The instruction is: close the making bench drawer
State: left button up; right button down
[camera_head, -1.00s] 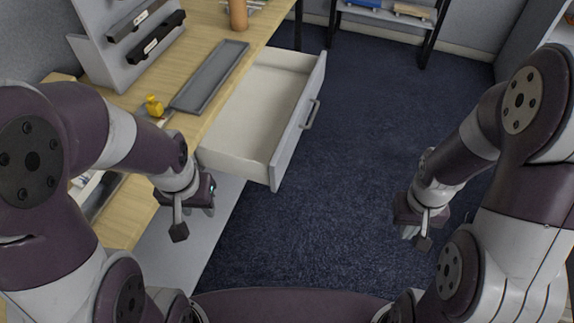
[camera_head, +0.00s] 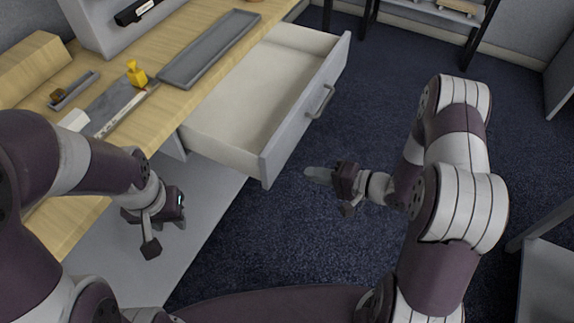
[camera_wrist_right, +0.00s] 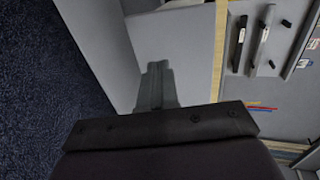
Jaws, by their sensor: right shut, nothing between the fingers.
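The making bench drawer (camera_head: 262,98) is pulled out from the wooden bench, and its inside looks empty. Its grey front panel (camera_head: 296,126) carries a bar handle (camera_head: 320,101). My right gripper (camera_head: 308,173) is shut and empty, out over the floor beside the near end of the drawer front, with a visible gap to it. In the right wrist view the fingers (camera_wrist_right: 157,85) point toward the pale drawer (camera_wrist_right: 170,45). My left gripper (camera_head: 178,222) hangs in front of the bench edge, left of the drawer; its fingertips are not clear.
The bench top (camera_head: 150,125) holds a long grey tray (camera_head: 210,48), a yellow bottle-like item (camera_head: 137,74), a ruler-like strip (camera_head: 120,112) and a small tray (camera_head: 74,90). Dark carpet (camera_head: 390,90) right of the drawer is clear. A shelf unit stands at the back (camera_head: 440,12).

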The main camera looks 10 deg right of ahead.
aim_at(275, 163)
jog(key=x, duration=0.6)
jog(key=shift+w+a+r, duration=0.15)
jog(key=shift+a+r, duration=0.1)
jog(key=shift+a, duration=0.1)
jog(key=shift+w+a, duration=0.4)
jog(key=shift+a, duration=0.2)
